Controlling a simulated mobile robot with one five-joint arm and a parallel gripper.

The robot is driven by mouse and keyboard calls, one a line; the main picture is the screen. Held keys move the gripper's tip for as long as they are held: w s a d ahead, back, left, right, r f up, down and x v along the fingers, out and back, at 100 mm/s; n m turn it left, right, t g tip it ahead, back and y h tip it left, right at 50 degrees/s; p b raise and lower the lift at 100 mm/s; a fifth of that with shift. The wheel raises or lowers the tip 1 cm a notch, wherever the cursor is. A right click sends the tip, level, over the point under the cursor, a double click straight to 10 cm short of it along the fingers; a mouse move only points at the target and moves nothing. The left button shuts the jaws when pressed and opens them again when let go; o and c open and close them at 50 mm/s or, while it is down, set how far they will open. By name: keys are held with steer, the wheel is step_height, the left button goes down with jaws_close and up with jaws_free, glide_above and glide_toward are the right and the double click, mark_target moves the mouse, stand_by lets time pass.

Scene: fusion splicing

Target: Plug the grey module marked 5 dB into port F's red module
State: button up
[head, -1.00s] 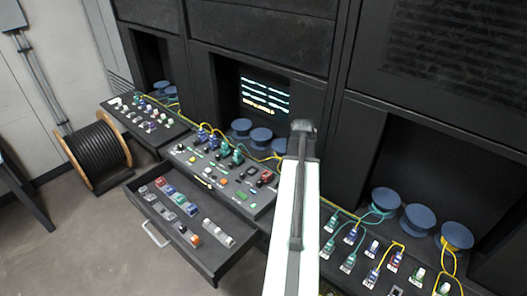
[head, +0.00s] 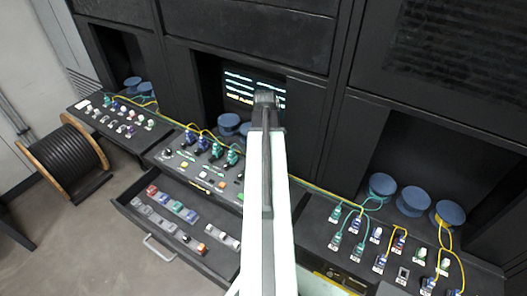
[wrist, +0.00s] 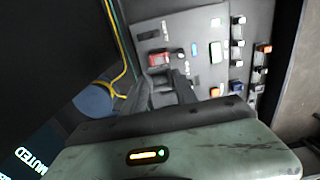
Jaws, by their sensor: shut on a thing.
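In the wrist view, my gripper (wrist: 167,90) has its dark fingers close together around a small grey piece, mostly hidden between them. I take it for the grey module; no 5 dB marking is readable. A red module (wrist: 158,58) sits on the console panel just beyond the fingertips, apart from them as far as I can tell. Its port letter cannot be read. In the head view my arm covers the gripper and that right end of the middle console (head: 190,172).
An open drawer (head: 125,207) below the middle console holds several red, blue and grey modules. Yellow fibre cables (head: 315,187) run along the console backs. Blue spools (head: 413,200) stand in the right bay. A right console (head: 313,240) carries several plugged connectors.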

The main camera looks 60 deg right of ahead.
steer(key=shift+s+f+b, duration=0.1)
steer(key=shift+f+b, duration=2.7)
steer(key=shift+f, duration=0.2)
steer(key=shift+f+b, duration=0.5)
steer(key=o, duration=1.2)
steer(key=shift+r, duration=0.1)
step_height(320, 180, up, 8)
steer(key=p, duration=0.8)
steer(key=shift+f, duration=0.2)
